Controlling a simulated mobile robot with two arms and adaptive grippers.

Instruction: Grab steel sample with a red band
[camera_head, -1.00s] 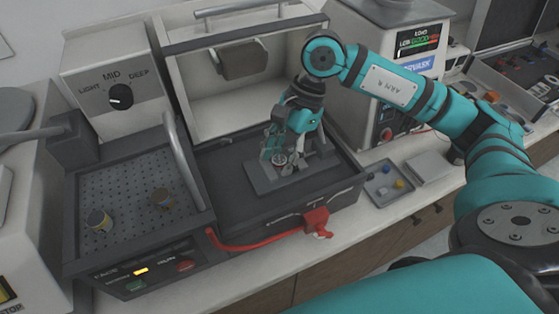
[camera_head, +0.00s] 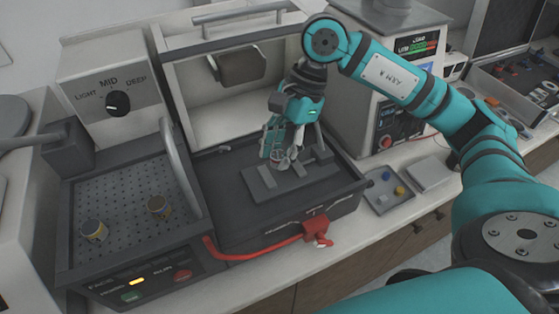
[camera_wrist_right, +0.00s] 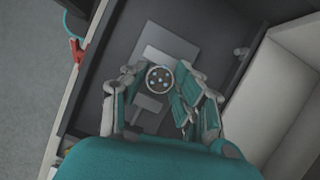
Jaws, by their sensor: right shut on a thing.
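My right gripper (camera_head: 281,158) is shut on a small round steel sample (camera_wrist_right: 160,78), which sits between its fingertips. In the right wrist view its end face is dark with several pale spots and a light rim. No red band can be made out on it now, as the fingers cover much of its side. The gripper (camera_wrist_right: 161,82) is over the grey stepped fixture plate (camera_head: 258,187) in the open dark bay; I cannot tell if the sample still touches the plate. My left gripper is not in view.
A red lever (camera_head: 316,230) crosses the bay's front. The raised hood (camera_head: 215,125) stands behind. A small tray (camera_head: 387,202) lies right.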

